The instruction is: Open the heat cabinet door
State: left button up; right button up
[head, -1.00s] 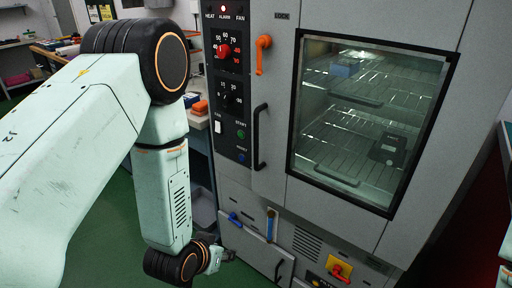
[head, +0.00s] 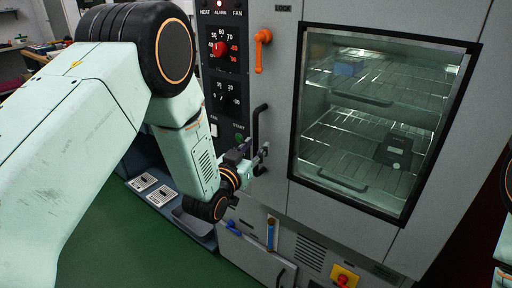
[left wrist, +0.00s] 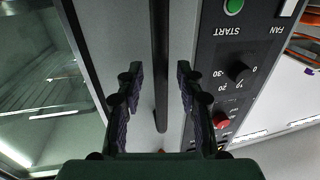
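The heat cabinet door (head: 277,119) is grey with a large black-framed window (head: 370,120) and looks shut. Its black vertical bar handle (head: 256,128) is on the door's left side. An orange lever (head: 262,52) sits above the handle, pointing down. My left gripper (head: 262,157) is at the lower end of the handle. In the left wrist view, the gripper (left wrist: 160,92) is open, and the black handle (left wrist: 160,50) runs between its two fingers with gaps on both sides. My right gripper is not in view.
A black control panel (head: 222,75) with knobs lies left of the door. Below are a lower grey panel (head: 250,258) and a red knob on a yellow plate (head: 344,277). A bench with white plates (head: 160,195) stands at left. Green floor (head: 120,245) is open in front.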

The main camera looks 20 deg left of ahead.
pick_arm(q)
jog(key=shift+w+d, duration=0.1)
jog(key=shift+w, duration=0.25)
jog(key=shift+r, duration=0.3)
jog(key=shift+w+f, duration=0.25)
jog(key=shift+w, duration=0.1)
jog(key=shift+c, duration=0.3)
jog(key=shift+s+r, duration=0.2)
jog(key=shift+s, duration=0.05)
jog(key=c, duration=0.5)
grip_shut()
jog(key=shift+w+f, duration=0.1)
jog(key=shift+f, duration=0.05)
